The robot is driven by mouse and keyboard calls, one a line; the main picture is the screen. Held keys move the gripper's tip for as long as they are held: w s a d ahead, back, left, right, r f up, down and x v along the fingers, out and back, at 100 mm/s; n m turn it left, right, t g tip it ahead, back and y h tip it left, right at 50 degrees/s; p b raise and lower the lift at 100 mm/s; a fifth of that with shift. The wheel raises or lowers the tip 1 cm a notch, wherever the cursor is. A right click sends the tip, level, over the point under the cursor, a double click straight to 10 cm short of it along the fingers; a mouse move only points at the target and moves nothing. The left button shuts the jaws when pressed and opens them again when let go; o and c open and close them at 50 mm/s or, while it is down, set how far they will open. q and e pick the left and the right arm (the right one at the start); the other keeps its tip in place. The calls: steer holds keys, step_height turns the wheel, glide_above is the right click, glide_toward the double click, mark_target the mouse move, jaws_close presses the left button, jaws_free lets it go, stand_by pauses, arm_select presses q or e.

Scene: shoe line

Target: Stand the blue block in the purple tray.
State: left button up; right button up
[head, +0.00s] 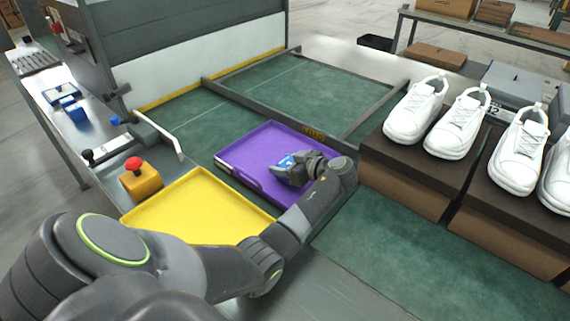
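The purple tray (262,147) lies on the green mat in the middle of the head view. My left arm reaches in from the lower left and bends over the tray's right side. My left gripper (284,172) is low over the tray and appears shut on the blue block (287,161). Only a small blue face of the block shows at the fingers. The fingers and wrist hide the rest, so I cannot tell whether it touches the tray floor. My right gripper is not in view.
A yellow tray (190,212) lies left of the purple tray, partly behind my arm. A yellow box with a red button (134,164) stands at the left. White shoes (415,103) sit on brown boxes at the right. The green mat (290,85) behind is clear.

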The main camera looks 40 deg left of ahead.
arm_select(q)
steer(key=o, duration=0.4)
steer(key=shift+c, duration=0.2)
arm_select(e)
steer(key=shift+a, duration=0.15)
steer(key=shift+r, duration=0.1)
arm_select(q)
steer(key=shift+r, duration=0.25)
steer(key=b+v, duration=0.1)
steer(key=v, duration=0.9)
steer(key=shift+d, duration=0.4)
steer(key=shift+d+r, duration=0.1)
steer(key=shift+d, duration=0.25)
steer(key=shift+d+r, duration=0.15)
steer(key=shift+d, duration=0.05)
steer(key=shift+s, duration=0.1)
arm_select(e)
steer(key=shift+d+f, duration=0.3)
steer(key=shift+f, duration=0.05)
